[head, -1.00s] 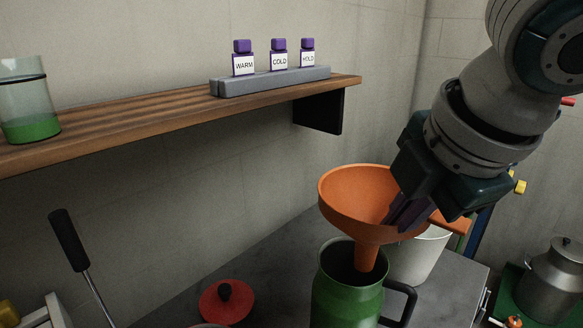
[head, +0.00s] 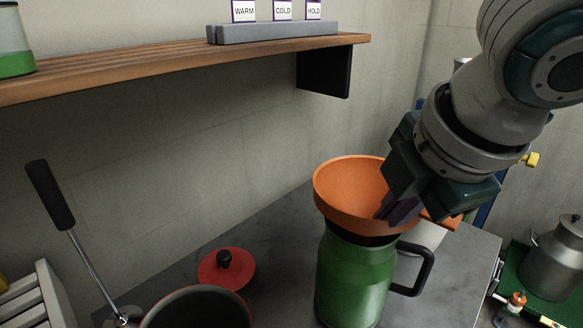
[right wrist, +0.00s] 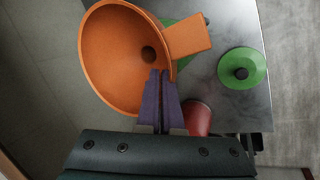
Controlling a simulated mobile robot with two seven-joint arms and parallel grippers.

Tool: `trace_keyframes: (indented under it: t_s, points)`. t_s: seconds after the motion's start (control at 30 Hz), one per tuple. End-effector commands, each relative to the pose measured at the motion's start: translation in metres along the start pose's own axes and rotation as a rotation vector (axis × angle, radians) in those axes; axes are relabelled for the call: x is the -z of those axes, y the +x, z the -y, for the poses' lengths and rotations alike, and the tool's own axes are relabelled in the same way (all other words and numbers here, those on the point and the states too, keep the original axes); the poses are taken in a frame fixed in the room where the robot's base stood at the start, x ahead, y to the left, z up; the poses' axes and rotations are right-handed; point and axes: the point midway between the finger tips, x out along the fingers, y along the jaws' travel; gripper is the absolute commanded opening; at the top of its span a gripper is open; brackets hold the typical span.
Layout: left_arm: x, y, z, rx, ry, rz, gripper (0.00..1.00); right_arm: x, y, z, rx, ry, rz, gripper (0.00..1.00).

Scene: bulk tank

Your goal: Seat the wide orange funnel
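The wide orange funnel (head: 345,185) sits at the mouth of the green can (head: 355,280), its spout hidden inside. A dark band of the can's neck shows under the bowl; I cannot tell whether the funnel rests fully on it. My right gripper (head: 396,208) is at the funnel's right near rim, its purple fingers shut on the rim. In the right wrist view the fingers (right wrist: 160,78) pinch the rim of the funnel (right wrist: 112,60), beside its flat tab (right wrist: 188,38). My left gripper is not in view.
A red lid (head: 226,268) and an open pot (head: 195,308) are left of the can. A pale bucket (head: 425,236) stands behind the can's black handle. A wooden shelf (head: 180,68) runs above. The right wrist view shows a green lid (right wrist: 242,68) on the counter.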

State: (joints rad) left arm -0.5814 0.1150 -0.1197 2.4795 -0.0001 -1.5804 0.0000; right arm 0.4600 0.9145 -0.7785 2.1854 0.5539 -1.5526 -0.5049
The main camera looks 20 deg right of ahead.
Motion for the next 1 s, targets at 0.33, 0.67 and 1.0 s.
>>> trace_keyframes:
  t_s: [0.33,0.67,1.0]
  points:
    - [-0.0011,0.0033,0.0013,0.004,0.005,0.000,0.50,0.0004,0.0094,0.0041,-0.002,0.001,0.000,0.00]
    - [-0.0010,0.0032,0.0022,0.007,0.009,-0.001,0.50,0.0004,0.0093,0.0042,-0.001,0.001,0.000,0.27]
    - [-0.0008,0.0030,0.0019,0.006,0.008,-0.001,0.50,0.0004,0.0086,0.0043,0.000,0.000,0.000,0.38]
